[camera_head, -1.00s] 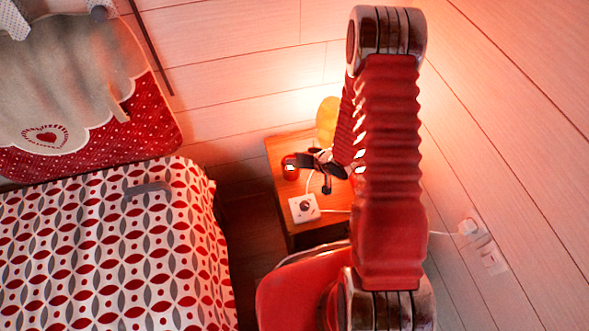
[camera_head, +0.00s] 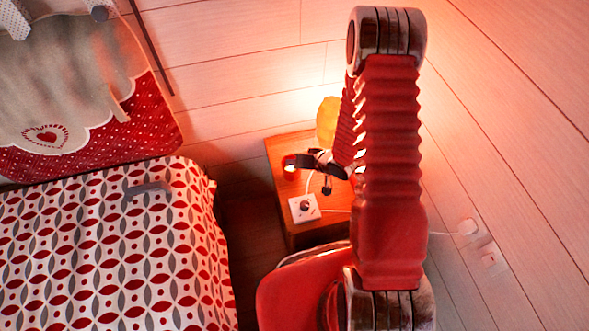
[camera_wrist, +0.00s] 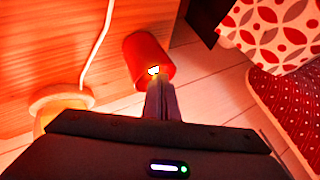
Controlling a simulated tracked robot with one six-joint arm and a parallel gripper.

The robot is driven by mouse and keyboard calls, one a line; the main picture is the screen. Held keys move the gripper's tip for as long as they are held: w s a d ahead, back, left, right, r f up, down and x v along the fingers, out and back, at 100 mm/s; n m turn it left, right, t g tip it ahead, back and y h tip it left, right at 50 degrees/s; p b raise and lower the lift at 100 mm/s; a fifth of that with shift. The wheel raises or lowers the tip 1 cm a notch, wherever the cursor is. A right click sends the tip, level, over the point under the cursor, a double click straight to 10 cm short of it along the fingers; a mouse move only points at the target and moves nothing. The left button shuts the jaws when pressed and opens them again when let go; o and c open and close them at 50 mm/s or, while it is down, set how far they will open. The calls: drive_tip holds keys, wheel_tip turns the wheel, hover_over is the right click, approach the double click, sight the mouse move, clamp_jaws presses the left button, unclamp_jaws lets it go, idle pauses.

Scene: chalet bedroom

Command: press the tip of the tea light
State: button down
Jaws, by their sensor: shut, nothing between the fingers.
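The tea light is a red cylinder with a small bright tip (camera_wrist: 152,50) in the wrist view. It stands on the wooden nightstand (camera_head: 283,142). In the head view only part of the tea light (camera_head: 290,175) shows, under my gripper (camera_head: 288,162). In the wrist view my gripper (camera_wrist: 157,82) is shut and empty, with its fingertips right at the bright tip in the picture. I cannot tell whether they touch it.
A white box with a dark knob (camera_head: 303,208) sits at the nightstand's front, with a white cable. A yellow lamp (camera_head: 327,120) stands at the back. The bed with a patterned cover (camera_head: 110,250) is on the left. A wall socket (camera_head: 490,257) is on the right.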

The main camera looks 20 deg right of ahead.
drive_tip(key=shift+r, duration=0.2)
wheel_tip(320, 180, up, 6)
drive_tip(key=shift+f, duration=0.1)
idle(0.8)
idle(0.4)
